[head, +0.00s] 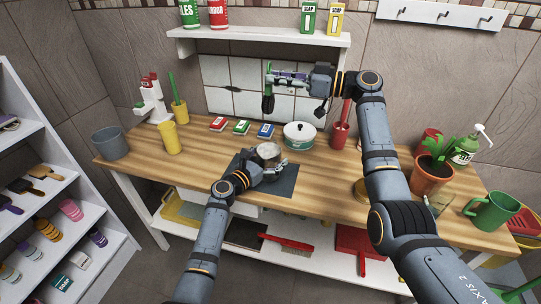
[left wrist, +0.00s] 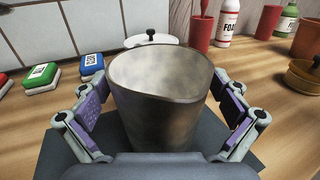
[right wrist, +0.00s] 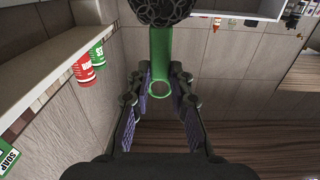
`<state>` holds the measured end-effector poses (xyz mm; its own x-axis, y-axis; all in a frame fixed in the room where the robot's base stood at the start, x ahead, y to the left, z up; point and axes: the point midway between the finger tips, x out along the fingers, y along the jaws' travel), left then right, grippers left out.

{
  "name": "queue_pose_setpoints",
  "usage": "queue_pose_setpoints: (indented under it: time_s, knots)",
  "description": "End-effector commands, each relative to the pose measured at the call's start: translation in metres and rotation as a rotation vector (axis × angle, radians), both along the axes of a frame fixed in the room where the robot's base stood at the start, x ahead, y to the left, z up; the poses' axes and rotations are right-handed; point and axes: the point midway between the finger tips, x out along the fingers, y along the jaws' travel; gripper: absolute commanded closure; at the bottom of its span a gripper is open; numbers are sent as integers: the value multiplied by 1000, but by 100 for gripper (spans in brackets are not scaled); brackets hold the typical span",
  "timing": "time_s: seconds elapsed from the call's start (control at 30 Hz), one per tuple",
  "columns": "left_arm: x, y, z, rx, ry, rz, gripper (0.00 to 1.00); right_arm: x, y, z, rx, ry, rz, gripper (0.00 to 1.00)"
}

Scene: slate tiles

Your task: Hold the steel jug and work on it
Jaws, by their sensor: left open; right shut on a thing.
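The steel jug (head: 268,152) stands upright on a dark mat (head: 288,184) on the wooden counter. In the left wrist view the jug (left wrist: 158,105) fills the space between my left gripper's fingers (left wrist: 160,112); its mouth faces up. My left gripper (head: 269,167) is open around the jug, one finger on each side. My right gripper (head: 270,82) is raised in front of the white wall tiles, shut on a green-handled scrubber (head: 267,102). In the right wrist view the scrubber's green handle (right wrist: 161,55) and dark mesh head (right wrist: 160,10) show.
Behind the jug are a white lidded pot (head: 299,136) and red, green and blue boxes (head: 241,127). A yellow cup (head: 170,137) and grey bucket (head: 109,143) stand left. A potted plant (head: 431,178) and green mug (head: 490,212) stand right. A shelf (head: 262,38) hangs above.

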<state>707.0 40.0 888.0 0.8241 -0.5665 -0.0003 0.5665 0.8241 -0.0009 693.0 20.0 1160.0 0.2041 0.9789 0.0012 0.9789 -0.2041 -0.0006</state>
Motion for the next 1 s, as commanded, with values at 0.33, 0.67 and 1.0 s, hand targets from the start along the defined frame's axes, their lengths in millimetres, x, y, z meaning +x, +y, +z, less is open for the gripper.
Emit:
queue_pose_setpoints:
  time_s: [0.33, 0.67, 1.0]
  knots:
    - [0, 0, 0, 1, -1, 0, 29, 0, 0, 0, 0, 0, 0, 100]
    - [0, 1, 0, 1, -1, 1, 70, 0, 0, 0, 0, 0, 0, 100]
    - [0, 1, 0, 1, -1, 1, 70, -3, 11, -68, -28, 15, -229, 100]
